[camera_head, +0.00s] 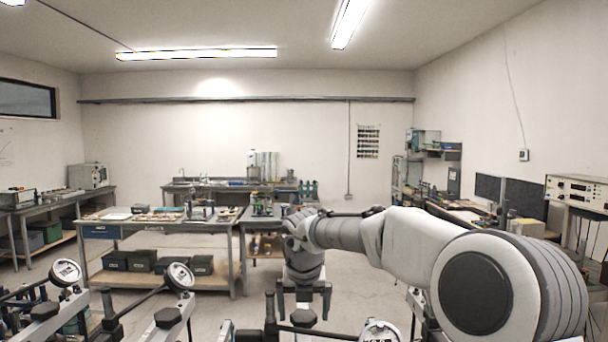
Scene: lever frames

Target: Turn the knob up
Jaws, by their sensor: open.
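Several lever frames stand along the bottom edge, cut off by it. Each shows a dark lever arm with a round pale disc and a black block-like knob. One disc (66,271) is at the far left, another disc (179,276) is right of it, and a third disc (380,331) is low near the middle. Black knobs show at the left (46,310), at the left centre (167,317) and at the centre (303,318). My gripper (304,303) points down, open and seemingly empty, over the central knob. I cannot tell whether its fingers touch anything.
A workbench (130,228) with dark boxes on its lower shelf stands behind the frames at left. More benches line the back and right walls. An instrument box (578,192) stands at right. My arm covers the right foreground. Open floor (362,290) shows behind the gripper.

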